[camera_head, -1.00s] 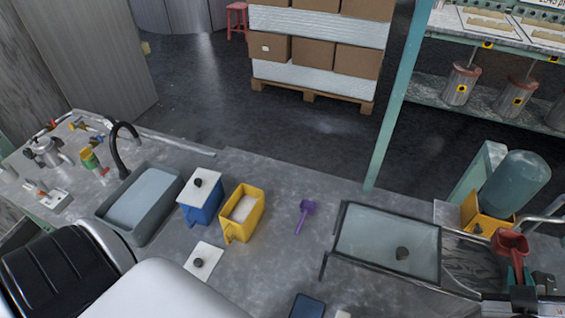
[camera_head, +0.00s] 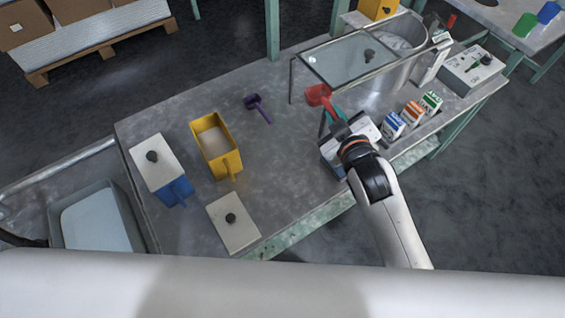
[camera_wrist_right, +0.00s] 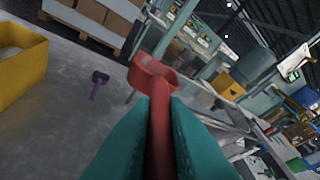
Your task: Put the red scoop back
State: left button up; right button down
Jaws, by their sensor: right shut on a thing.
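The red scoop (camera_head: 318,94) is held up in my right gripper (camera_head: 334,117), in front of the glass-topped stand in the head view. In the right wrist view the teal fingers (camera_wrist_right: 158,110) are shut on the handle of the scoop (camera_wrist_right: 150,76), whose bowl points away from the hand. The yellow bin (camera_head: 232,164) stands open to the left with pale powder in it. A blue bin (camera_head: 178,192) with a white lid is beside it. A loose white lid (camera_head: 240,236) lies flat on the table. My left gripper is out of view.
A purple scoop (camera_head: 261,112) lies between the yellow bin and the glass-topped stand (camera_head: 345,62). Small cartons (camera_head: 411,112) and a grey box (camera_head: 470,72) stand to the right. A grey tub (camera_head: 125,222) is at the lower left. Table between purple scoop and loose lid is clear.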

jog(key=a+f+n+y+b, duration=0.2)
jog(key=a+f+b, duration=0.3)
jog(key=f, duration=0.8)
jog(key=g, duration=0.1)
send_over(302, 171)
notch_tip(302, 171, down, 5)
jog(key=shift+f+b, duration=0.1)
jog(key=shift+b, duration=0.35)
jog(key=shift+f, duration=0.6)
pick_arm(q)
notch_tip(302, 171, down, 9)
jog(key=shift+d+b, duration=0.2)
jog(key=shift+b, duration=0.25)
pick_arm(e)
jog(key=shift+f, duration=1.7)
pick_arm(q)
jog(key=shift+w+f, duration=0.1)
pick_arm(e)
jog(key=c, duration=1.4)
grip_release()
jog(key=shift+f, duration=0.15)
jog(key=shift+c, duration=0.2)
